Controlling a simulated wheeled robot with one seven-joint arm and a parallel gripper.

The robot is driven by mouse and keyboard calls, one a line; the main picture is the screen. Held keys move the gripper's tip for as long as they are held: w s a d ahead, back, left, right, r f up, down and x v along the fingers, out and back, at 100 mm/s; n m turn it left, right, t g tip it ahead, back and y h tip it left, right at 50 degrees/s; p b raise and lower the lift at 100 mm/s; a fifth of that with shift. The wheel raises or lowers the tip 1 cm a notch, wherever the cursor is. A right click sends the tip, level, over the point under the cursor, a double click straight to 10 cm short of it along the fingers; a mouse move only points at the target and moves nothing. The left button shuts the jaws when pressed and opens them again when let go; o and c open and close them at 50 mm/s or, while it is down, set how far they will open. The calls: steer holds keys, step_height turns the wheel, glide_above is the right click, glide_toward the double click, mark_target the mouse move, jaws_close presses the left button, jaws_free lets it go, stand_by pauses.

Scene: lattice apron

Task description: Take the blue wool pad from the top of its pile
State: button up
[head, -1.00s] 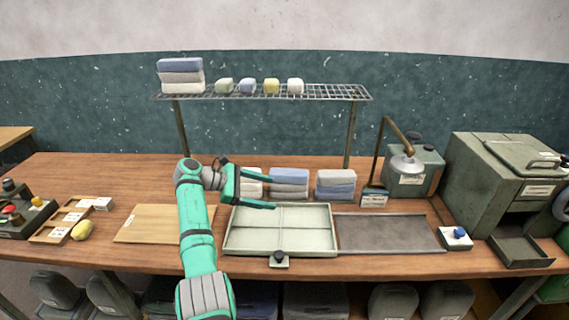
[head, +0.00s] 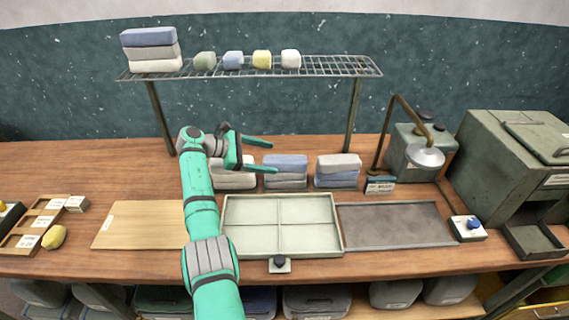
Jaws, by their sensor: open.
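Blue pads top two piles. In the head view, one blue pad (head: 287,160) lies on grey pads (head: 287,179) in the middle pile at the back of the bench. Another blue pad (head: 148,37) tops a pile on the wire shelf, over a grey and a whitish pad. My gripper (head: 272,157) is open and empty, its fingers pointing right. Its fingertips are at the left end of the middle pile in the picture. The lower finger overlaps that pile's left edge; I cannot tell whether it touches. My gripper partly hides the left bench pile (head: 234,180).
A right pile (head: 338,162) has a pale top pad over blue. The wire shelf (head: 330,67) holds several small blocks. A pale divided tray (head: 334,222), a dark tray (head: 398,226) and a wooden board (head: 135,224) lie in front. A lamp (head: 426,157) stands right.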

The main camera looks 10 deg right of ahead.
mark_target(280, 161)
steer(key=shift+x, duration=3)
steer(key=shift+f, duration=0.2)
steer(key=c, duration=1.1)
